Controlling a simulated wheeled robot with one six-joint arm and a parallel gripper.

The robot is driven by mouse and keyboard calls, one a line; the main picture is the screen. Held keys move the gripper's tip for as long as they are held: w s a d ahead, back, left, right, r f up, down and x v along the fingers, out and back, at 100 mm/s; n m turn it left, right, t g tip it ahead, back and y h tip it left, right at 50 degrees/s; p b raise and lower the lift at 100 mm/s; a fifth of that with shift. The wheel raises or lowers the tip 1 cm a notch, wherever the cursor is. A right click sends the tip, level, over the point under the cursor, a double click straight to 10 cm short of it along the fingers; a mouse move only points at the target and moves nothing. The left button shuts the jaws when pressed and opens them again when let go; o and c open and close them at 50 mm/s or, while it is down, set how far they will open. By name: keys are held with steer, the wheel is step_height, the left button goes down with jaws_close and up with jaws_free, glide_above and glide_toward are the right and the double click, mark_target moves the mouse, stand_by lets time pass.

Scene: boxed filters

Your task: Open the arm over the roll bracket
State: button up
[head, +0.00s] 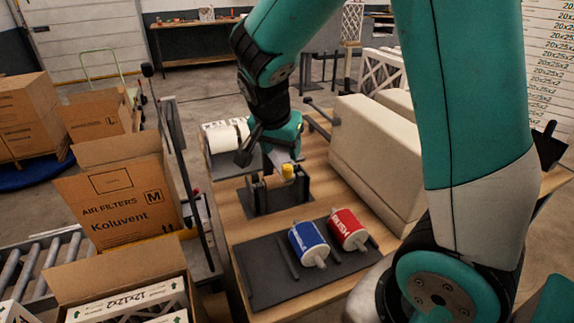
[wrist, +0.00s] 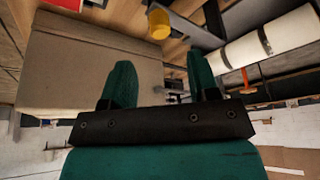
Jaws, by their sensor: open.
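The roll bracket (head: 262,197) is a dark stand on the wooden table, with a tan bar (head: 272,181) across it. A yellow knob (head: 288,171) shows at its right end, and also in the wrist view (wrist: 158,23). I cannot make out the arm's exact position, as my gripper partly covers the bracket. My gripper (head: 285,155) is just above and behind the knob in the head view. In the wrist view its two green fingers (wrist: 162,82) stand apart with nothing between them; the knob lies beyond their tips, with no visible contact.
A blue roll (head: 308,243) and a red roll (head: 348,229) lie on a dark mat (head: 268,281) in front. A long beige block (head: 372,160) flanks the bracket on the right. Cartons (head: 120,200) and a roller conveyor (head: 35,262) are left.

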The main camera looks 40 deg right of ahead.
mark_target(286, 166)
steer(key=p+x, duration=0.1)
steer(key=x, duration=0.7)
steer(key=shift+d+f, duration=0.1)
steer(key=shift+f, duration=0.1)
steer(key=shift+c, duration=0.2)
jaws_close()
steer(key=shift+r, duration=0.1)
